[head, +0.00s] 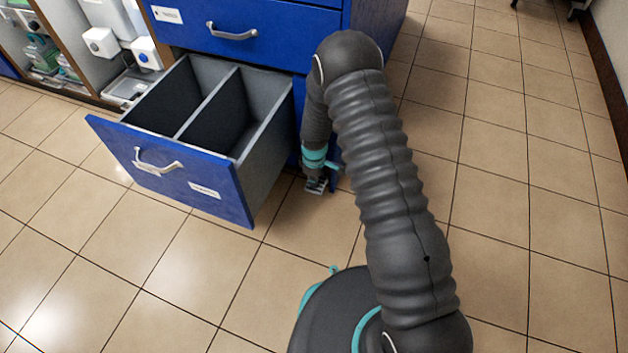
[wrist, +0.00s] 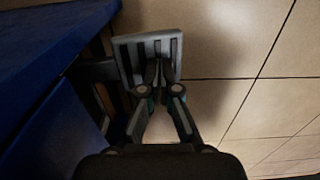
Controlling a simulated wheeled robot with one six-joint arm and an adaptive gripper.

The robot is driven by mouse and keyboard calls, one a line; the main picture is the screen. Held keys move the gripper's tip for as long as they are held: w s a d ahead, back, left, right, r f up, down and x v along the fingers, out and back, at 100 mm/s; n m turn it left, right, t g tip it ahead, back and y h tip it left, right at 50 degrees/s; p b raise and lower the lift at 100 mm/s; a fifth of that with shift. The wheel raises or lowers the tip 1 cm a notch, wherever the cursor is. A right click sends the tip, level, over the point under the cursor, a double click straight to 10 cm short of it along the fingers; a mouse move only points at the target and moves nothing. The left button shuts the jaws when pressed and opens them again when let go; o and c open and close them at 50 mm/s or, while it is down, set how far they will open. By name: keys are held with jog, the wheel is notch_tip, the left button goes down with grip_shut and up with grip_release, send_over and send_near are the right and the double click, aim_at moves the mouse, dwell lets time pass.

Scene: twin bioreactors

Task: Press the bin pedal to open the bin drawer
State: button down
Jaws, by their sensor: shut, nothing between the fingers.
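The bin drawer (head: 178,180) is pulled out of the blue cabinet at the left in the head view. It has a blue front with a silver handle and two empty-looking dark grey compartments. The bin pedal (wrist: 172,44) is a grey ribbed plate near the floor, at the top middle of the wrist view. My gripper (wrist: 160,70) is shut and empty, with its fingertips over the pedal and seemingly touching it. In the head view my gripper (head: 316,185) is low beside the drawer's right side, near the floor. It partly hides the pedal there.
A closed blue drawer (head: 240,30) is above the open one. Shelves with white dispensers (head: 102,41) stand at the far left. The open drawer juts over the floor left of my arm. The tiled floor (head: 520,200) at the right is clear.

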jog(key=s+a+r+p, duration=0.1)
jog(key=s+r+p, duration=0.1)
jog(key=r, duration=1.1)
jog(key=shift+s+r+p, duration=0.3)
jog(key=shift+s+p, duration=0.1)
jog(key=shift+s, duration=0.1)
jog(key=s+d+r+m+g, duration=0.1)
jog(key=s+d+m+g, duration=0.1)
jog(key=s+m, duration=0.3)
jog(key=s+d+r+m+t+p, duration=0.1)
jog(key=s+d+r, duration=0.4)
jog(key=r, duration=0.8)
jog(key=s+d+r+m+t, duration=0.4)
jog(key=s+r, duration=0.4)
jog(key=r, duration=0.5)
jog(key=s+d+r+m+t+p, duration=0.1)
jog(key=s+d+r+m, duration=0.3)
jog(key=r, duration=0.9)
jog(key=s+d+t, duration=0.1)
jog(key=s+d, duration=0.2)
jog(key=shift+s+r+p, duration=0.3)
jog(key=shift+s, duration=0.05)
dwell(0.4)
